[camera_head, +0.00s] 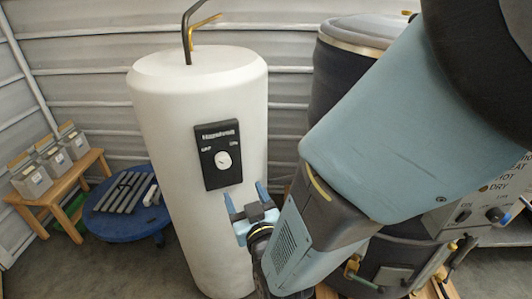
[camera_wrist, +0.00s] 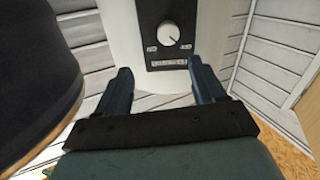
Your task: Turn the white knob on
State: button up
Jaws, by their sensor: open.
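The white knob (camera_head: 223,160) is a small round dial on a black panel (camera_head: 213,178) fixed to the front of a tall white cylinder (camera_head: 175,130). In the wrist view the knob (camera_wrist: 169,34) shows upside down to the head view, beyond the fingertips. The panel has a label on each side of the knob, too small to read surely. My gripper (camera_head: 246,194) is open, with two blue fingers apart. It is in front of the cylinder, below and right of the panel. In the wrist view my gripper (camera_wrist: 160,72) is empty and apart from the knob.
A dark drum (camera_head: 330,75) stands right of the white cylinder, partly hidden by my arm. A control box (camera_head: 460,205) is at the right. A blue round platform (camera_head: 105,225) with grey bars and a wooden bench (camera_head: 60,190) with several containers stand at the left.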

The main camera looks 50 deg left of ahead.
aim_at(225, 164)
jog(key=x, duration=0.4)
jog(key=s+x, duration=0.1)
jog(key=x, duration=0.8)
jog(key=shift+s+a+f, duration=0.15)
jog(key=shift+a+f, duration=0.05)
jog(key=shift+a, duration=0.25)
jog(key=c, duration=1.1)
